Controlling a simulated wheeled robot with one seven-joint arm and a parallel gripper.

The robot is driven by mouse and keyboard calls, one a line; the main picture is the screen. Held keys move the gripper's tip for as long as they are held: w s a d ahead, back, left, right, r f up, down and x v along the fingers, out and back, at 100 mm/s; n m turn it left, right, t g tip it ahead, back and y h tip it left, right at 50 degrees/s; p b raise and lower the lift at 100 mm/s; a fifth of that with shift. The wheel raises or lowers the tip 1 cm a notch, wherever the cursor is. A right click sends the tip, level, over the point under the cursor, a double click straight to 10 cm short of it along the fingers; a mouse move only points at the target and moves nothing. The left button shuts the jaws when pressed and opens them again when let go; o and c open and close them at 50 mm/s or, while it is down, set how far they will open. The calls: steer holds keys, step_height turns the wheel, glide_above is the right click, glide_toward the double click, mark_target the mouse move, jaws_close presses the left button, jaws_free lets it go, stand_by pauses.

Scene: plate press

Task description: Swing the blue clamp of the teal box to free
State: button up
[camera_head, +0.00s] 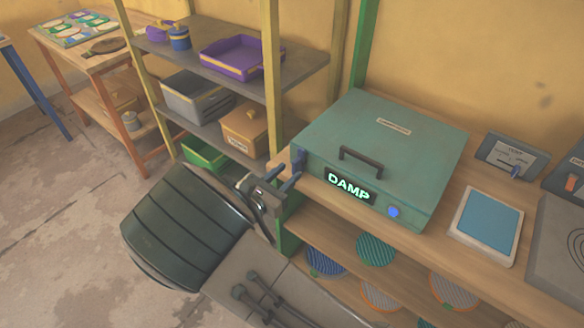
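The teal box (400,142) sits shut on the wooden bench, with a dark handle (360,162) on its lid and a lit sign reading DAMP (348,187) on its front. A dark blue clamp (298,160) stands upright at the box's left front corner. A bright blue knob (393,211) is on the front, right of the sign. My gripper (281,177) is just left of and below the clamp. Its two fingers look apart, with nothing visible between them. The fingertips appear close to the clamp, but I cannot tell whether they touch it.
Right of the box are a blue-topped pad (487,223) and a small grey gauge box (511,157). Striped discs (375,249) lie on the shelf below. A green post (364,45) rises behind the box. Shelves with a purple tray (237,57) stand at the left.

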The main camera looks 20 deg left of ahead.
mark_target(298, 162)
steer(key=shift+x, duration=1.45)
jaws_close()
